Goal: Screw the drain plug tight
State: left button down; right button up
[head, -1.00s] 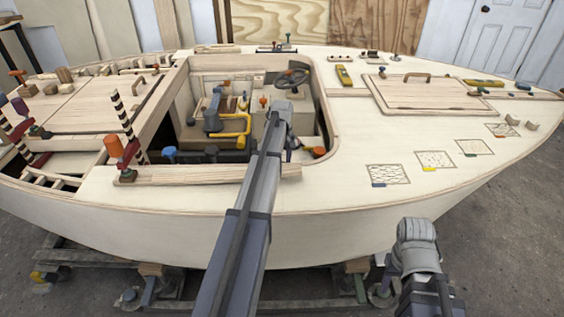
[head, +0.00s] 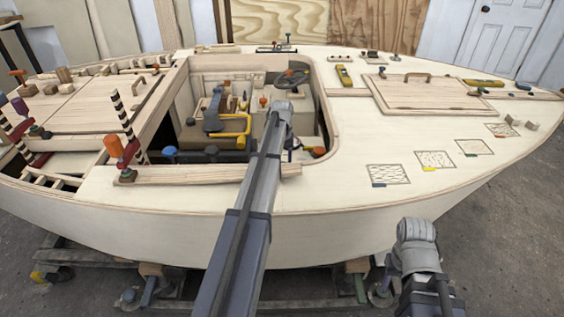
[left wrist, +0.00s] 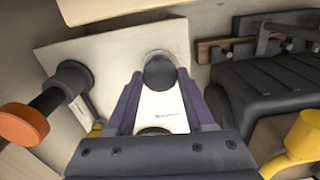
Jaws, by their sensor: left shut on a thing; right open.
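The drain plug (left wrist: 160,71) shows in the left wrist view as a dark round knob in front of a pale panel. My left gripper (left wrist: 158,85) is shut on it, one purple-grey finger on each side. The plug's threads and seat are hidden behind the knob. In the head view my left arm reaches down into the cockpit, and its gripper (head: 289,150) is mostly hidden by the arm and the cockpit edge. My right gripper (head: 391,266) is low in front of the hull, apart from everything, open and mostly hidden by its own arm.
In the left wrist view, an orange-ended dark handle (left wrist: 24,123) stands at left, a dark ribbed block (left wrist: 268,95) at right, and a yellow pipe (left wrist: 302,138) at lower right. In the head view, a loose plank (head: 200,174) lies along the near cockpit edge by my left arm.

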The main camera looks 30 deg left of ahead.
pick_arm(q)
jog(key=shift+m, duration=0.9)
jog(key=shift+c, duration=1.3)
grip_release()
jog(key=shift+r, duration=0.1)
notch_tip(320, 180, up, 8)
jog(key=p, duration=0.8)
jog(key=shift+f, duration=0.2)
